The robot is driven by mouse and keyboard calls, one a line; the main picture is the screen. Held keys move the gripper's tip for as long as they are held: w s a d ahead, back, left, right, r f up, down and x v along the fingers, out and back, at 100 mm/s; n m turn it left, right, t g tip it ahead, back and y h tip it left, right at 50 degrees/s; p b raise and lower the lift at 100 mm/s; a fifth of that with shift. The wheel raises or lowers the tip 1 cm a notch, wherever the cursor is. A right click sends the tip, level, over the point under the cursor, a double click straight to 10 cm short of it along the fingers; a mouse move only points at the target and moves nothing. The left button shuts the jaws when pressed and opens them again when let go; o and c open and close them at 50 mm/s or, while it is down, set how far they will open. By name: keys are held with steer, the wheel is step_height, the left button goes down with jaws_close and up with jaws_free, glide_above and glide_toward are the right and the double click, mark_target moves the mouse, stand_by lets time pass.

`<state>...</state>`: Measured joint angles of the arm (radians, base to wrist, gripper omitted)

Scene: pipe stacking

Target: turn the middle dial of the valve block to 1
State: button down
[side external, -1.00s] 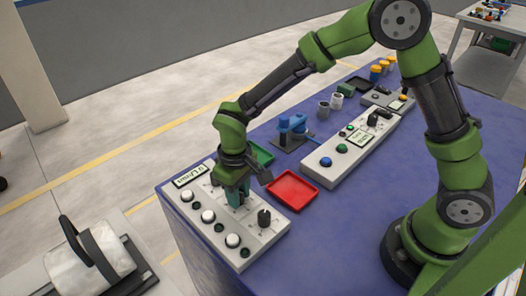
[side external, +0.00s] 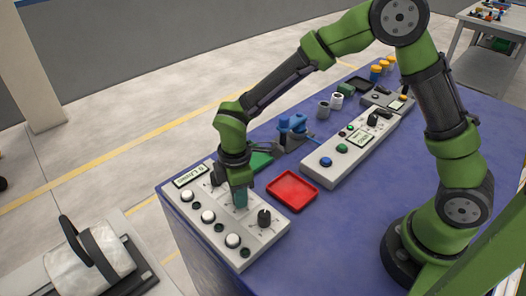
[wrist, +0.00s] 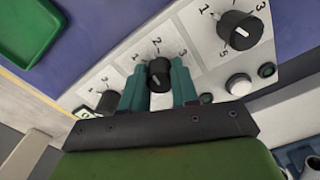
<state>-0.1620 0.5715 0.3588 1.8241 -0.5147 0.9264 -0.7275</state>
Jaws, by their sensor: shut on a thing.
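The white valve block (side external: 263,240) lies at the front left of the blue table. Its middle dial (wrist: 159,75) is a black knob below the printed 1, 2 and 3 in the wrist view. My gripper (side external: 240,200) is down at the block, its teal fingers shut on the middle dial, one on each side. The gripper also shows in the wrist view (wrist: 160,80). The dial is hidden behind the fingers in the side view. A white mark shows on the knob, but I cannot tell exactly which number it faces.
An end dial (wrist: 240,30) and the other end dial (wrist: 108,100) flank the middle one. White round buttons (side external: 208,217) line the block's front. A red tray (side external: 292,191) and green tray (side external: 261,160) lie close behind. A second panel (side external: 352,150) stands farther right.

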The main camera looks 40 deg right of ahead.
steer(key=n, duration=0.4)
steer(key=shift+r, duration=0.1)
steer(key=shift+n, duration=1.6)
steer(key=c, duration=0.8)
jaws_free()
steer(key=shift+c, duration=0.2)
step_height(320, 180, up, 17)
